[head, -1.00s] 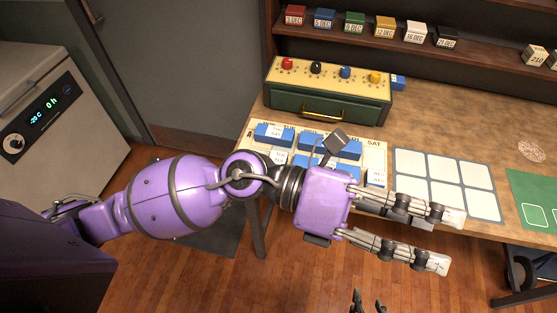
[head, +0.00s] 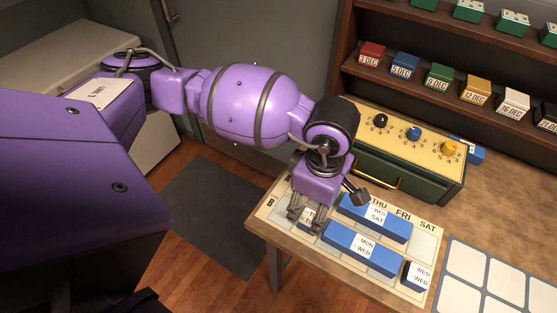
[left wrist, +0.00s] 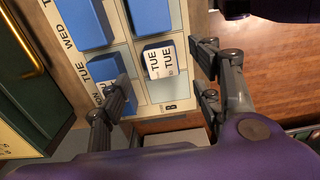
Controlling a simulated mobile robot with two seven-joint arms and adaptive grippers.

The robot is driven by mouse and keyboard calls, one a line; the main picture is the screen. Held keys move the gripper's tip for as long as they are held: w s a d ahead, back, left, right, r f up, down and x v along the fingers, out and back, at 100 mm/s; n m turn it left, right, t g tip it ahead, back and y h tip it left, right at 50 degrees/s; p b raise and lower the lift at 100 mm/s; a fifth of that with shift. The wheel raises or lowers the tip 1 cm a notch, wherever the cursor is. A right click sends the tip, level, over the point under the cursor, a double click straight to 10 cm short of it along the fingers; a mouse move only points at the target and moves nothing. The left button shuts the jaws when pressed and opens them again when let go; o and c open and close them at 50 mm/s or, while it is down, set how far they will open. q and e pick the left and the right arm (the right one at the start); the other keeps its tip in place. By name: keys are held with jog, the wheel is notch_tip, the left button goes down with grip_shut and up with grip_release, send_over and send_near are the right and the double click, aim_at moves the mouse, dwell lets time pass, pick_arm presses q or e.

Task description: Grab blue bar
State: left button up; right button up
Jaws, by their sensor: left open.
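Several blue bars with white day labels lie on a cream weekday board (head: 262,212). One bar (head: 398,229) is labelled WED-SAT, a nearer bar (head: 342,237) MON-WED, and a small block (head: 417,284) WED-WED. My left gripper (head: 302,218) points down over the board's left end, its fingers partly hiding a TUE-labelled block. In the left wrist view, the gripper (left wrist: 163,72) is open and empty. The TUE-TUE block (left wrist: 160,60) lies between its fingers' lines, and its left finger partly covers another blue bar (left wrist: 122,98). Contact cannot be told. My right gripper is out of view.
A green box with knobs (head: 430,180) stands behind the board, close to my left wrist. A shelf of date blocks (head: 437,75) is behind it. White card outlines (head: 490,275) lie to the right. The table's front edge is close to the gripper.

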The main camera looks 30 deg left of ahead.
aim_at(311, 218)
pick_arm(q)
jog(key=shift+s+f, duration=0.25)
jog(key=shift+f, duration=0.85)
jog(key=f, duration=0.3)
jog(key=shift+w+a+f, duration=0.1)
jog(key=shift+w+f, duration=0.1)
jog(key=shift+f, duration=0.3)
jog(key=c, duration=1)
jog(key=shift+c, duration=1.1)
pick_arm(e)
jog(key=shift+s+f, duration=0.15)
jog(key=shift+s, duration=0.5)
pick_arm(q)
jog(key=shift+r, duration=0.1)
